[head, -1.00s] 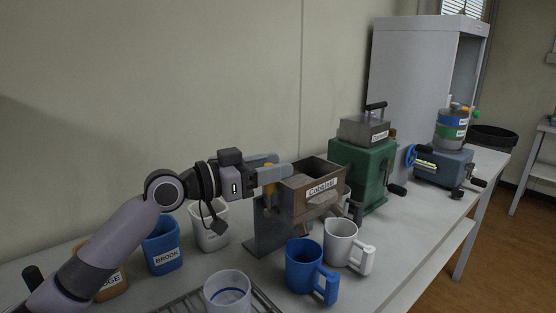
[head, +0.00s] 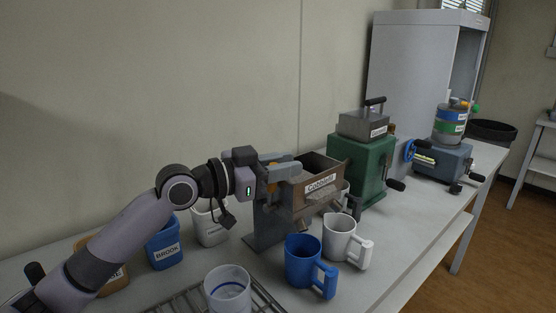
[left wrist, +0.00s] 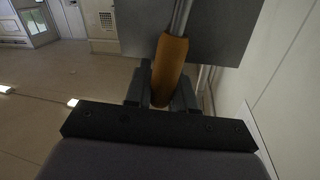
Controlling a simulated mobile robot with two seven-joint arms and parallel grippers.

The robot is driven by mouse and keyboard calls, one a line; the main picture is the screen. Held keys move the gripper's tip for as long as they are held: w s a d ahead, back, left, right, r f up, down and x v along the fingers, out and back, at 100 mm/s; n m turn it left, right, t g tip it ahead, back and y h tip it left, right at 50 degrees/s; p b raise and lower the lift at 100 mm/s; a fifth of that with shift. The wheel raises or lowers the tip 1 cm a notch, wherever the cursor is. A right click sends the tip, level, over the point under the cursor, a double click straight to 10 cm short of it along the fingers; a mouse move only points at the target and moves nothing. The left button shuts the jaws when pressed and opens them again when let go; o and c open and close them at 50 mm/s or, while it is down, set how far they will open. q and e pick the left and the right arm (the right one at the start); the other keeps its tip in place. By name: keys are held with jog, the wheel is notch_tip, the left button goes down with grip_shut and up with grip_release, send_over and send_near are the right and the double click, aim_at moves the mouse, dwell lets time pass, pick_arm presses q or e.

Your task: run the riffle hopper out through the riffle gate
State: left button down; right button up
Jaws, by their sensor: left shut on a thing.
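The riffle hopper (head: 318,182) is an open-topped brown metal box with a white label, on a grey stand. Grey chutes (head: 332,208) slope out below it. My left gripper (head: 282,171) is at the hopper's left side. In the left wrist view the gripper (left wrist: 160,92) is shut around an orange handle (left wrist: 170,68) on a metal rod. The gate itself is hidden. A blue jug (head: 304,262) and a white jug (head: 341,242) stand in front of and below the chutes. My right gripper is not in view.
A blue cup (head: 163,246) labelled BROOK, a white cup (head: 211,228) and a brown cup (head: 114,279) stand at left. A clear beaker (head: 228,291) stands on a wire rack. A green machine (head: 361,170) with cranks stands right of the hopper.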

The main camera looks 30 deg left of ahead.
pick_arm(q)
jog(key=shift+s+d+f+m, duration=0.15)
jog(key=shift+d+m, duration=0.15)
jog(key=shift+m, duration=0.2)
jog(key=c, duration=1)
grip_release()
jog(key=shift+c, duration=0.2)
jog(key=b+v, duration=0.2)
jog(key=v, duration=0.5)
jog(key=shift+s, duration=0.1)
